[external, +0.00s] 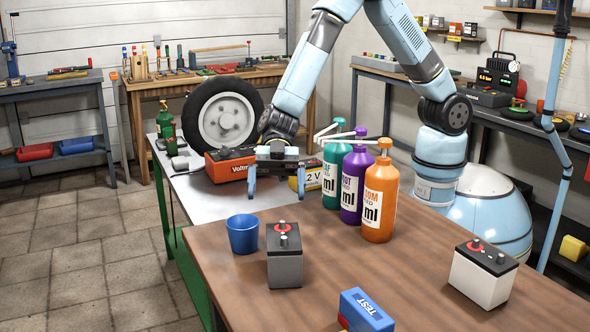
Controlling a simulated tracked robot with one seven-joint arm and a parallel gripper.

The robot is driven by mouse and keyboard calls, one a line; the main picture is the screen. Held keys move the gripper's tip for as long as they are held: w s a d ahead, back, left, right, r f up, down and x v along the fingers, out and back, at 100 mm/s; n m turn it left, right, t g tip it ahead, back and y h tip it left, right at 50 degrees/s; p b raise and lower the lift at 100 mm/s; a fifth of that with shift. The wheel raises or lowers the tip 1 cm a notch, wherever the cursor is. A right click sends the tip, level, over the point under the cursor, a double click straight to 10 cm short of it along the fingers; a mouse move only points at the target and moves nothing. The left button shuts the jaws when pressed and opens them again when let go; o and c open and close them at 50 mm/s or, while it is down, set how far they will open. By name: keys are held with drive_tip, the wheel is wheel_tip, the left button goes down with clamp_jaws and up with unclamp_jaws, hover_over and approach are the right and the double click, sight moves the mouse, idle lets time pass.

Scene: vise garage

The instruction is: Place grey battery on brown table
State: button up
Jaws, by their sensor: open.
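The grey battery (285,267) has a dark top with two posts and a red ring. It stands upright on the brown table (400,260), near its left side, just right of the blue cup. My gripper (277,192) is open and empty, fingers pointing down. In the picture it is above and behind the grey battery, apart from it, in front of the orange Voltmeter box.
A blue cup (242,234), a white battery (482,281) and a blue TEST box (366,311) stand on the brown table. Orange (380,200), purple (352,190) and green (334,175) pump bottles stand behind. A tyre (223,118) and Voltmeter box (230,168) sit further back.

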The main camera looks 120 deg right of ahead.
drive_tip(key=s+d+r+m+t+h, duration=0.3)
drive_tip(key=d+r+h, duration=0.3)
drive_tip(key=r, duration=0.4)
drive_tip(key=s+d+r+m+t+h, duration=0.2)
drive_tip(key=s+d+r+m+h, duration=0.15)
drive_tip(key=d+r, duration=0.5)
drive_tip(key=s+d+r+m+g+h, duration=0.1)
drive_tip(key=s+d+r+m+h, duration=0.2)
drive_tip(key=s, duration=0.7)
drive_tip(key=s+d+r+m+g+h, duration=0.15)
drive_tip(key=s+r, duration=0.25)
drive_tip(key=s, duration=0.5)
drive_tip(key=s+a+f+m+g+y, duration=0.1)
drive_tip(key=s, duration=0.8)
drive_tip(key=s+a+m+g+y, duration=0.1)
drive_tip(key=s+a+g, duration=0.1)
drive_tip(key=s, duration=0.6)
drive_tip(key=shift+s+f, duration=0.4)
